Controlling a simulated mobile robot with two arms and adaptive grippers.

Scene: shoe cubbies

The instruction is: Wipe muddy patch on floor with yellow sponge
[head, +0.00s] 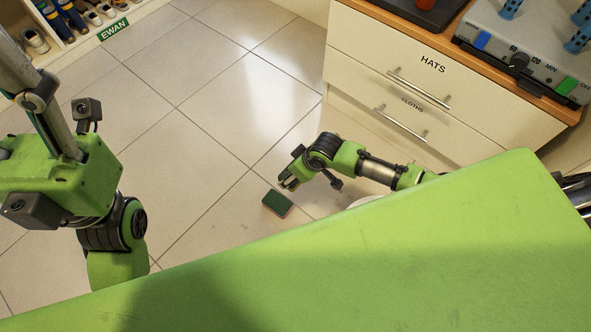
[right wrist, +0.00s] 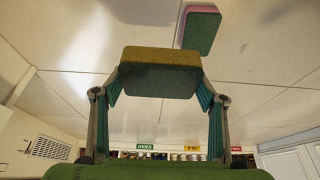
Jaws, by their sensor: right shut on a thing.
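My right gripper (head: 289,182) is low over the floor in the head view. In the right wrist view its two fingers (right wrist: 161,88) are shut on the sides of a yellow sponge (right wrist: 160,57) with a dark green layer. The held sponge is hard to make out in the head view. My left arm comes in at the left, but its fingers are hidden behind my green body. I cannot make out a muddy patch on the visible floor (head: 215,130).
A second sponge, pink and green (head: 277,204), lies on the tiles beside my right gripper; it also shows in the right wrist view (right wrist: 201,28). A drawer cabinet (head: 440,85) labelled HATS stands at the right. Shoe cubbies (head: 72,42) line the top left. The middle floor is clear.

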